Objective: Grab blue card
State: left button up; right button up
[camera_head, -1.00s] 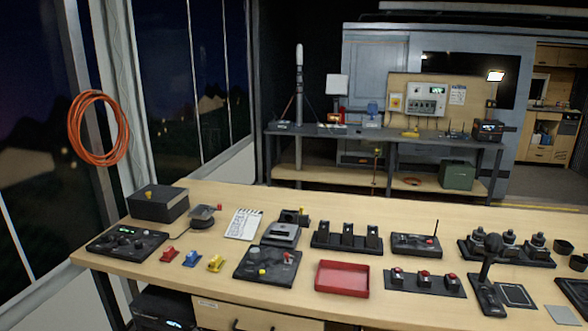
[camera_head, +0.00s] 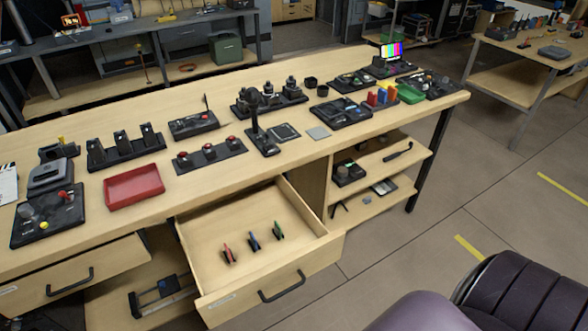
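Three small thin items stand in the open drawer (camera_head: 200,249) under the workbench: a red one (camera_head: 229,254), a blue one (camera_head: 253,241) and a green one (camera_head: 279,230). The blue one sits in the middle and looks like a small upright card. It is too small to make out more. On the bench top farther right, a group of upright coloured pieces holds a red (camera_head: 371,98), a yellow (camera_head: 382,96) and a blue piece (camera_head: 392,92). Neither of my grippers shows in the head view.
A red tray (camera_head: 134,187) and a black panel with red buttons (camera_head: 210,153) sit on the bench above the drawer. A left drawer (camera_head: 70,277) stands slightly out. Open shelves (camera_head: 377,172) are right of the open drawer. The floor right of the bench (camera_head: 480,190) is clear.

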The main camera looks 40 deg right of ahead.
aim_at(254, 240)
jog(key=l+z, duration=0.15)
jog(key=z, duration=0.15)
jog(key=l+z, duration=0.15)
jog(key=z, duration=0.2)
jog(key=j+z, duration=0.5)
jog(key=j, duration=0.5)
